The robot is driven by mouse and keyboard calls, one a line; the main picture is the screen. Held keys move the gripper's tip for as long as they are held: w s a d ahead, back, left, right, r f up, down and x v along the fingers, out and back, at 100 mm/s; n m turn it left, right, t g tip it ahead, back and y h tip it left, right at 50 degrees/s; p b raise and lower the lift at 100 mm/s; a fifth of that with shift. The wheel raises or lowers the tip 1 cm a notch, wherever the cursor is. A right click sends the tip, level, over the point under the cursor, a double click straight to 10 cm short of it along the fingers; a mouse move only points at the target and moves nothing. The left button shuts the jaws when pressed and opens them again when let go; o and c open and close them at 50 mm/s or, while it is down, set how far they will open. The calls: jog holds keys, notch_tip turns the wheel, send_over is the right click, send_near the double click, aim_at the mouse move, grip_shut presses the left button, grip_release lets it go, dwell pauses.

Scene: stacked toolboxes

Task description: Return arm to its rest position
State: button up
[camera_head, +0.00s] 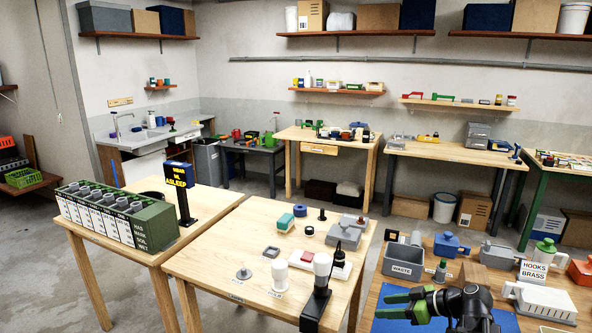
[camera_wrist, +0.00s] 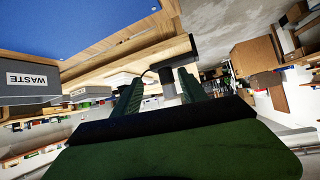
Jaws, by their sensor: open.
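My gripper (camera_head: 384,306) is at the bottom right of the head view, with its green fingers pointing left over a blue mat. The fingers are spread with a gap between them, and nothing is held. The wrist view shows my gripper (camera_wrist: 160,78) with its two green fingers apart and the room upside down beyond. My black arm (camera_head: 467,308) is folded close at the lower edge of the head view; its lower part is out of frame.
A grey WASTE bin (camera_head: 403,262) stands just behind my gripper. A white HOOKS BRASS box (camera_head: 537,275) and several toolboxes are to the right. A wooden table (camera_head: 225,255) with small parts and a black-and-white upright tool (camera_head: 320,280) stands left. Bare floor shows at far left.

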jog(key=s+a+f+g+h+p, duration=0.1)
jog(key=s+a+f+g+h, duration=0.15)
jog(key=a, duration=0.85)
jog(key=s+a+f+g+h+p, duration=0.1)
jog(key=a+f+g, duration=0.25)
jog(key=a, duration=0.75)
jog(key=s+d+f+m+g+h, duration=0.1)
jog(key=s+d+m+h, duration=0.1)
jog(key=d+m+h, duration=0.3)
jog(key=d+m, duration=0.1)
jog(key=m, duration=0.3)
jog(key=shift+s+f, duration=0.2)
jog(key=shift+f, duration=0.15)
jog(key=shift+d, duration=0.15)
